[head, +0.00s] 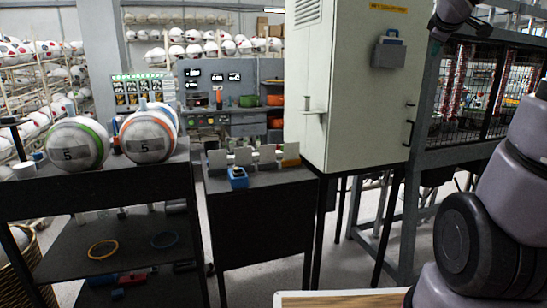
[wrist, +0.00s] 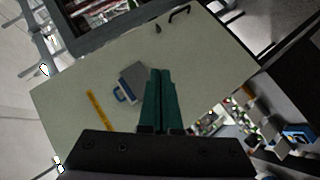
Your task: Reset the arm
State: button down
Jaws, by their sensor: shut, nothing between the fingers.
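My gripper (wrist: 162,75) shows in the wrist view as two green fingers lying together, shut with nothing between them. Beyond it in that view is the pale cabinet (wrist: 205,60) with a grey holder (wrist: 135,80) on its door; the fingers overlap the cabinet in the picture, and I see no contact. In the head view my arm (head: 500,200) is at the right edge, raised, and the gripper is out of frame. The cabinet (head: 362,110) stands right of centre there, its door closed.
Two balls numbered 5, one green-banded (head: 77,145) and one orange-banded (head: 149,133), sit on a dark shelf (head: 100,185) at left. A dark stand (head: 262,215) holds a blue item (head: 238,177). A mesh cage (head: 485,90) stands at right. Some floor (head: 345,255) is bare.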

jog(key=s+a+f+m+g+y, duration=0.2)
jog(key=s+a+f+m, duration=0.4)
jog(key=s+a, duration=0.4)
jog(key=s+a+f+m+g+y, duration=0.2)
jog(key=s+a+f+m+y, duration=0.3)
jog(key=s+a, duration=0.6)
jog(key=s+f, duration=0.1)
jog(key=s, duration=0.2)
jog(key=shift+s+m+g, duration=0.2)
jog(key=shift+m+g, duration=0.1)
jog(key=shift+m, duration=0.1)
